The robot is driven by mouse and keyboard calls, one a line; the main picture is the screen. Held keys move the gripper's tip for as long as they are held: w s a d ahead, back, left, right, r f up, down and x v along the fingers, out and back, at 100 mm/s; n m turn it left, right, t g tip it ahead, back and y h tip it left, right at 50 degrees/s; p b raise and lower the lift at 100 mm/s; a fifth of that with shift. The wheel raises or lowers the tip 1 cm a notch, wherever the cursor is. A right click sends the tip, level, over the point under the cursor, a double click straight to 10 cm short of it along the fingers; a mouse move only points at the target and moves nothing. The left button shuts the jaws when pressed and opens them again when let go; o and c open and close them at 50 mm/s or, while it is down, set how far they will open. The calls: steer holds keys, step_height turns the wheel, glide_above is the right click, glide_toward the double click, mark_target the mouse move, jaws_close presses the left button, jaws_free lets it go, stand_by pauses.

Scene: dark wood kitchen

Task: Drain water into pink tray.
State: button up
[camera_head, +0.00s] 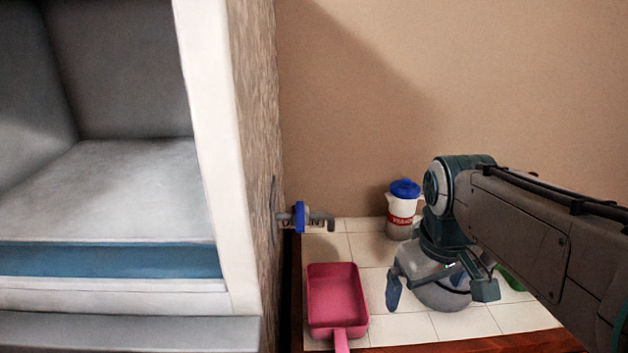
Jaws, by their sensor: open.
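The pink tray (336,293), shallow with a handle pointing toward the front, lies on the white tiled counter. A spigot (319,221) with a blue handle (300,217) sticks out of the wood-grain side panel, above and behind the tray, a little to its left. No water shows. My gripper (440,291) is right of the tray, fingers apart and pointing down. It is clear of the tray and the spigot in the picture. A rounded grey object (443,298) shows behind and between the fingers, partly hidden; I cannot tell whether they touch it.
A white jar (400,226) with a blue lid and red label stands at the back. A green item (512,279) is partly hidden by my arm. An open white compartment (110,205) fills the left. Bare tiles (382,318) lie between tray and gripper.

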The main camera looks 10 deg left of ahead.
steer(key=w+a+r+n+p, duration=0.4)
steer(key=w+a+r+n, duration=0.25)
steer(key=a+r, duration=0.4)
steer(key=n+g+p, duration=0.2)
steer(key=n+p, duration=0.2)
steer(key=n, duration=0.5)
glide_toward(300, 214)
step_height(300, 214, down, 8)
steer(key=shift+d+r, duration=0.1)
steer(key=shift+d, duration=0.05)
